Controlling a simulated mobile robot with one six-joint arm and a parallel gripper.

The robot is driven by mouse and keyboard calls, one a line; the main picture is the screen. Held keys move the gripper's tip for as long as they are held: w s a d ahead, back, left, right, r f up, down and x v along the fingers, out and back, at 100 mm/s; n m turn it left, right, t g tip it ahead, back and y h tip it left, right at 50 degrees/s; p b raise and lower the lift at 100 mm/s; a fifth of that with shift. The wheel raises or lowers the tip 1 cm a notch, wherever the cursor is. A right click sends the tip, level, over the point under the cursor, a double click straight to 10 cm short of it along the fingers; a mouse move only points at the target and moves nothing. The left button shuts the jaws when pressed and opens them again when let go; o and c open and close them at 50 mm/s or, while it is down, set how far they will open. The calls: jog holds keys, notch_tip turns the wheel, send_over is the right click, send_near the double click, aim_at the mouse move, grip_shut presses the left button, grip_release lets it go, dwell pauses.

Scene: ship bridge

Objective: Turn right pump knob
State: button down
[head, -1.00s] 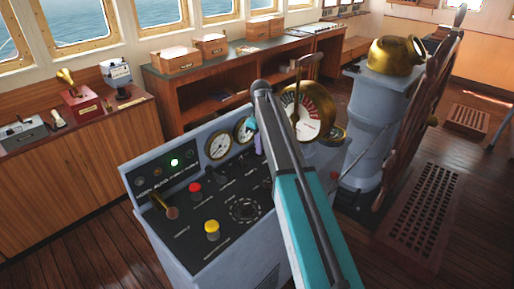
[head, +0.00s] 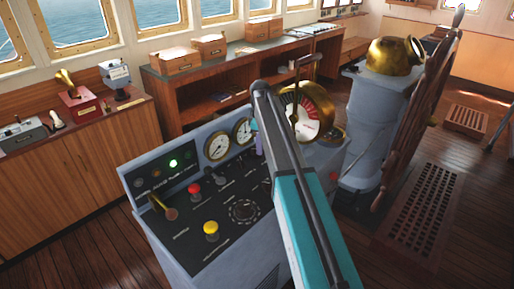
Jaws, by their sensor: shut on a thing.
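The grey control console (head: 160,248) stands in front of me with a sloped black panel. My arm reaches down across its right side and covers that part of the panel. Only a small bluish-purple piece of my gripper (head: 257,141) shows beside the arm, just right of the two round gauges (head: 217,146). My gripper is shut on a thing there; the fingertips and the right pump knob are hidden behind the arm. In the open part of the panel are a red knob (head: 194,189), a yellow knob (head: 211,229), a dark round dial (head: 244,210) and a brass-handled lever (head: 160,206).
A large brass-rimmed dial (head: 313,113) with an upright lever stands right behind my arm. The ship's wheel (head: 418,115) and its grey pedestal (head: 372,130) are to the right. A wooden cabinet (head: 75,170) lines the left wall. The floor left of the console is clear.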

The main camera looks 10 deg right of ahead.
jog(key=shift+s+a, duration=0.1)
jog(key=shift+a, duration=0.15)
jog(key=c, duration=1.8)
grip_release()
jog(key=shift+d, duration=0.1)
jog(key=shift+r, duration=0.1)
jog(key=shift+r+b, duration=0.3)
jog(key=shift+r, duration=0.45)
notch_tip(320, 180, up, 12)
jog(key=b, duration=0.2)
jog(key=shift+b, duration=0.35)
